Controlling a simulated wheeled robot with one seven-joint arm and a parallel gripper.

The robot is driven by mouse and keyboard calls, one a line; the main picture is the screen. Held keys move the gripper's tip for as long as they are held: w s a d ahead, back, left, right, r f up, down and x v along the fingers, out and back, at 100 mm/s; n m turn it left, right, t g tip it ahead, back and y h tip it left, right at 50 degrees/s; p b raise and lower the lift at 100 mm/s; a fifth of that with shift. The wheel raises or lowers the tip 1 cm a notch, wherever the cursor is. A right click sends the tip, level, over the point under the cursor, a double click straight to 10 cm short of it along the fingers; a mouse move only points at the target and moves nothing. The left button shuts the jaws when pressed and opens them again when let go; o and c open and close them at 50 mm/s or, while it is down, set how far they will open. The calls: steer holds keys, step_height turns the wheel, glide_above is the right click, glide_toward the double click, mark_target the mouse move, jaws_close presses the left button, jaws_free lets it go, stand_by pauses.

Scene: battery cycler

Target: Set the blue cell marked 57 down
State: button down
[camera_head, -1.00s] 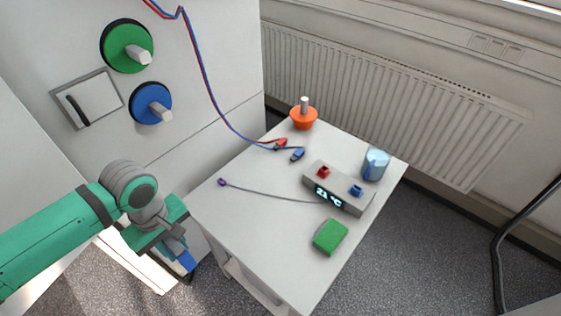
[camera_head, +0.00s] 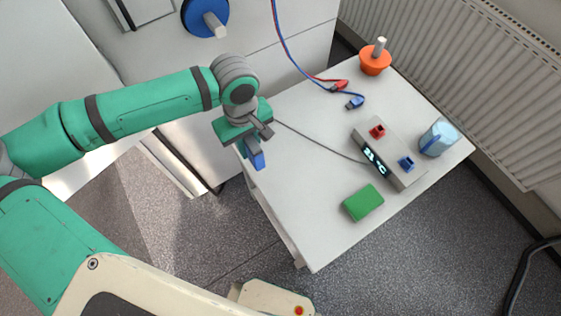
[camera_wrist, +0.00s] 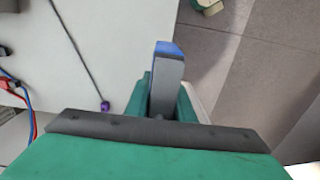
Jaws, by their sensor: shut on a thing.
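The blue cell (camera_head: 254,158) is in my gripper (camera_head: 248,141), just at the left edge of the white table (camera_head: 290,187). The cell hangs below the fingers, and its number cannot be read. In the wrist view the blue cell (camera_wrist: 168,48) shows as a blue strip beyond a grey finger, with my gripper (camera_wrist: 165,80) shut on it. There the table (camera_wrist: 115,45) lies to the left and the floor to the right. I cannot tell how high the cell is above the table's level.
A green block (camera_head: 363,203), a grey device reading 21 °C (camera_head: 392,160), a blue-tinted cup (camera_head: 438,138) and an orange knob-like object (camera_head: 375,60) stand on the table. Red and blue leads and a thin cable (camera_head: 320,142) lie on it. The table's front left is bare.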

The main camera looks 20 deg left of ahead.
glide_toward(278, 171)
steer(key=shift+s+a+f, duration=0.2)
steer(key=shift+a+f, duration=0.35)
steer(key=shift+a, duration=0.05)
steer(key=shift+w+d+f, duration=0.15)
steer(key=shift+d+f, duration=0.45)
steer(key=shift+f, duration=0.2)
steer(key=shift+d+f, duration=0.1)
steer(key=shift+f, duration=1.55)
steer(key=shift+f, duration=0.1)
steer(key=c, duration=1.5)
jaws_free()
